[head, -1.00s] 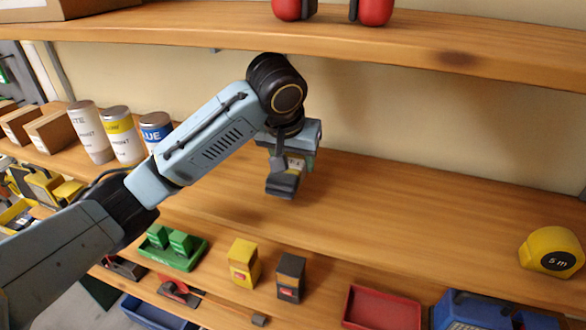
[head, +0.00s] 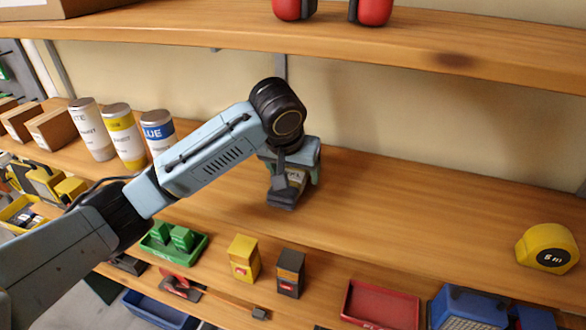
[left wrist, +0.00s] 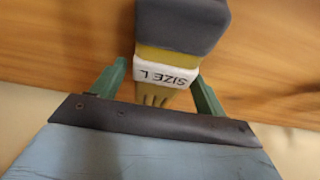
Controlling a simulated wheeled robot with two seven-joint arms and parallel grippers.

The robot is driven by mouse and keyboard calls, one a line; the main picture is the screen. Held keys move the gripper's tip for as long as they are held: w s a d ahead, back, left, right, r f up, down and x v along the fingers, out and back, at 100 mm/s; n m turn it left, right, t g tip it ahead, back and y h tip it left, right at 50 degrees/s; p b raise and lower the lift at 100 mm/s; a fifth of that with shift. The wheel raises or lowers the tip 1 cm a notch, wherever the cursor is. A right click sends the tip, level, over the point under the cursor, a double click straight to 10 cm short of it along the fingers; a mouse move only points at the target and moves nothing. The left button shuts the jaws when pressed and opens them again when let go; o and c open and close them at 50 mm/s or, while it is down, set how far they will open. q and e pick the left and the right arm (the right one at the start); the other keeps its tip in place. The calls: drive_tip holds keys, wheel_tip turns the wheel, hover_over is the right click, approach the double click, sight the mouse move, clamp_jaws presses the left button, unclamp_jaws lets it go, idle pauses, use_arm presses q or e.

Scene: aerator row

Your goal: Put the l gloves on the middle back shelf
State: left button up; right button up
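The l gloves (left wrist: 168,75) show in the left wrist view as a dark grey part, a yellow band, a white "SIZE L" label and a tan end. In the head view the gloves (head: 284,196) are at the middle shelf (head: 400,220), apparently resting on it. My left gripper (head: 293,178) is around them from the back. Its green fingers (left wrist: 158,80) stand spread on both sides of the label, with a gap visible at the left finger, so it looks open. My right gripper is not in view.
Paint cans (head: 122,135) and cardboard boxes (head: 50,128) stand at the left of this shelf. A yellow tape measure (head: 547,248) sits at the right. The board between is clear. An upper shelf (head: 400,45) with red items is overhead. A lower shelf holds small boxes and trays (head: 380,305).

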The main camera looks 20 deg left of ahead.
sight(290, 174)
use_arm(q)
drive_tip(key=shift+r, duration=0.1)
drive_tip(key=v, duration=0.5)
drive_tip(key=shift+r+b, duration=0.1)
drive_tip(key=shift+b, duration=0.3)
drive_tip(key=s, duration=1.2)
drive_tip(key=shift+a+p, duration=0.2)
drive_tip(key=shift+p, duration=0.1)
